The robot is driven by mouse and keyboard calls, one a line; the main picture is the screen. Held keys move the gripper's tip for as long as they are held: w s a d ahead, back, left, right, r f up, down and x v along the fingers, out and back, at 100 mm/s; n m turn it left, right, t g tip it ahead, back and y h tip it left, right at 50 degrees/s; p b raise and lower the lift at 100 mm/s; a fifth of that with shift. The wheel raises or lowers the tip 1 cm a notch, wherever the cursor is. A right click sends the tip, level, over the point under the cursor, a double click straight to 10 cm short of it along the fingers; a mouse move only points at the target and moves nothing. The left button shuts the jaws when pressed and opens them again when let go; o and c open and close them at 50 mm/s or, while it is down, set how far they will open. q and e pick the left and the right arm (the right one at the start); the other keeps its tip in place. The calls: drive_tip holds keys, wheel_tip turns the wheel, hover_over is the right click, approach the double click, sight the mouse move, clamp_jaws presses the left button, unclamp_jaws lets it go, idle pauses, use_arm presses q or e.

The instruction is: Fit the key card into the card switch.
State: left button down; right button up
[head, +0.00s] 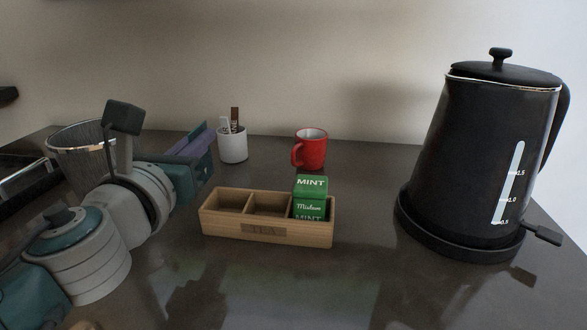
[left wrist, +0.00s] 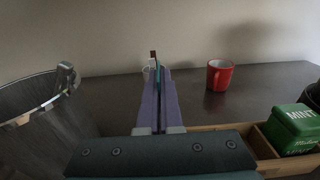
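My left gripper (head: 200,150) reaches in from the left, above the counter and left of the white cup. In the left wrist view its two long purple fingers (left wrist: 157,100) lie almost together. A thin teal edge, which looks like the key card seen edge-on (left wrist: 158,77), stands between the fingertips; its face is hidden in that view. No card switch can be made out in either view. My right gripper is not in view.
A wooden tea box (head: 265,229) with green mint packets (head: 310,185) stands mid-counter. Behind are a white cup (head: 232,147) with stirrers and a red mug (head: 312,148). A black kettle (head: 480,150) is at right. A dark bin (left wrist: 40,105) stands left of the gripper.

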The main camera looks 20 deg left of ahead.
sight(205, 169)
use_arm(q)
drive_tip(key=shift+f+b, duration=2)
drive_tip(key=shift+f, duration=0.4)
drive_tip(key=c, duration=1.1)
unclamp_jaws()
drive_tip(key=shift+r, duration=0.15)
